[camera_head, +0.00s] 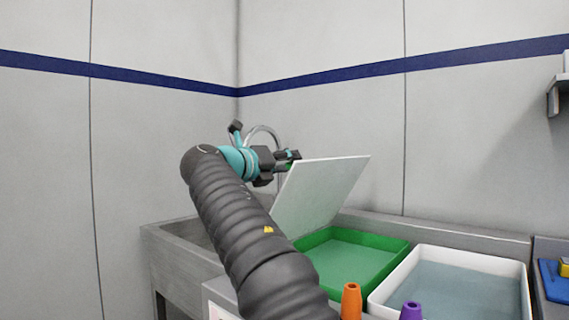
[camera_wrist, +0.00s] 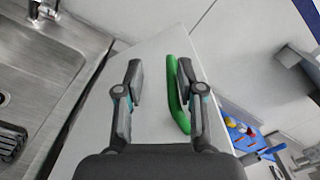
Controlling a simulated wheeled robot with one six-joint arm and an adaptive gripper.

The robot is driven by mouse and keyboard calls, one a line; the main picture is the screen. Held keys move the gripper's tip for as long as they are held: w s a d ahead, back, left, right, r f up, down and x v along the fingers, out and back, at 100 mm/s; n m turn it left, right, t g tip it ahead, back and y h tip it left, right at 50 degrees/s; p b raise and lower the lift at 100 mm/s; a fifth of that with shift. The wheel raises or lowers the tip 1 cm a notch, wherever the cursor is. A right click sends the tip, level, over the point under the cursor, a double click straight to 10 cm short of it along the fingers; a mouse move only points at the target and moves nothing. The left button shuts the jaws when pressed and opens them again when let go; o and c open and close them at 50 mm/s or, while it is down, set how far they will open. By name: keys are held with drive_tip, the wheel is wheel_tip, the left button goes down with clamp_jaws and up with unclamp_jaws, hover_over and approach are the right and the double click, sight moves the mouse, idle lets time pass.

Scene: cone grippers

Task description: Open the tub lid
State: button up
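The green tub (camera_head: 398,249) stands on the counter with its pale lid (camera_head: 322,190) tilted steeply up above it, so the tub's inside shows. My gripper (camera_head: 291,156) is at the upper left edge of the lid. In the wrist view the lid (camera_wrist: 150,60) lies under my gripper (camera_wrist: 158,82), with its green handle (camera_wrist: 173,95) between the two fingers. The handle is close to the right finger and well apart from the left one. The fingers are spread open. I cannot tell whether the right finger touches the handle.
A white tub (camera_head: 522,283) stands right of the green one. An orange cone (camera_head: 351,301) and a purple cone (camera_head: 411,311) are in front. A metal sink (camera_wrist: 45,65) with a faucet (camera_wrist: 40,12) is at left. A blue tray (camera_head: 553,281) is at far right.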

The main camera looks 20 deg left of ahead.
drive_tip(key=v, duration=1.2)
idle(0.3)
